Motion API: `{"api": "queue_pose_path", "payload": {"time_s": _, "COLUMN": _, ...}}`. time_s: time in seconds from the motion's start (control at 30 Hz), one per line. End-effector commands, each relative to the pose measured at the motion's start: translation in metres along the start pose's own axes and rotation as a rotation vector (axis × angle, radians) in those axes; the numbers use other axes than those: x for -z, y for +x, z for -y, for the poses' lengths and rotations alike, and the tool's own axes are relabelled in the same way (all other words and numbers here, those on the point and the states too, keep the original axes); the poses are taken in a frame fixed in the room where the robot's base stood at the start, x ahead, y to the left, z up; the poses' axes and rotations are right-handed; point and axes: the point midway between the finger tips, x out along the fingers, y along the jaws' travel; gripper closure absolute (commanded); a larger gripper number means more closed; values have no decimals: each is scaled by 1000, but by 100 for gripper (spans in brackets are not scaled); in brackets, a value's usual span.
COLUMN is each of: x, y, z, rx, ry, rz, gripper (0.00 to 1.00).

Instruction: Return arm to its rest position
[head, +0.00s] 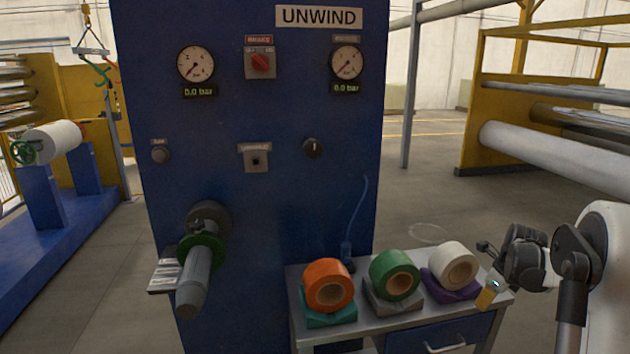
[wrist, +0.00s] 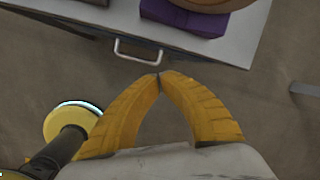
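My arm comes in from the right edge of the head view. My gripper (head: 487,294) is just off the right end of the workbench, pointing down and left. In the wrist view the two yellow ribbed fingers of my gripper (wrist: 159,77) meet at their tips, with nothing between them. Below them are the floor and the drawer side of the workbench.
A metal workbench (head: 385,320) holds an orange roll (head: 316,288), a green roll (head: 380,277) and a white roll (head: 447,265) on coloured stands. The blue unwind panel (head: 290,210) with a protruding spindle (head: 195,285) stands left. Floor is open behind the bench.

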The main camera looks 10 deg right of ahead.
Motion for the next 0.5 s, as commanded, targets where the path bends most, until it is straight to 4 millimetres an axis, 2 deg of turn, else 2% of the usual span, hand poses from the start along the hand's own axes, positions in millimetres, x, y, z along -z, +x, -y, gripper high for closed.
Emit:
{"api": "queue_pose_path", "payload": {"time_s": 0.03, "x": -18, "y": -27, "z": -22, "rx": 13, "ry": -135, "rz": 7, "gripper": 100}}
{"api": "queue_pose_path", "payload": {"time_s": 0.1, "x": -37, "y": -59, "z": -51, "rx": 35, "ry": -331, "rz": 14, "gripper": 100}}
{"api": "queue_pose_path", "payload": {"time_s": 0.23, "x": -60, "y": -112, "z": -110, "rx": 80, "ry": -696, "rz": 23, "gripper": 100}}
{"api": "queue_pose_path", "payload": {"time_s": 0.37, "x": -69, "y": -156, "z": -172, "rx": 131, "ry": -1059, "rz": 23, "gripper": 100}}
{"api": "queue_pose_path", "payload": {"time_s": 0.5, "x": -64, "y": -191, "z": -239, "rx": 195, "ry": -1448, "rz": 14, "gripper": 100}}
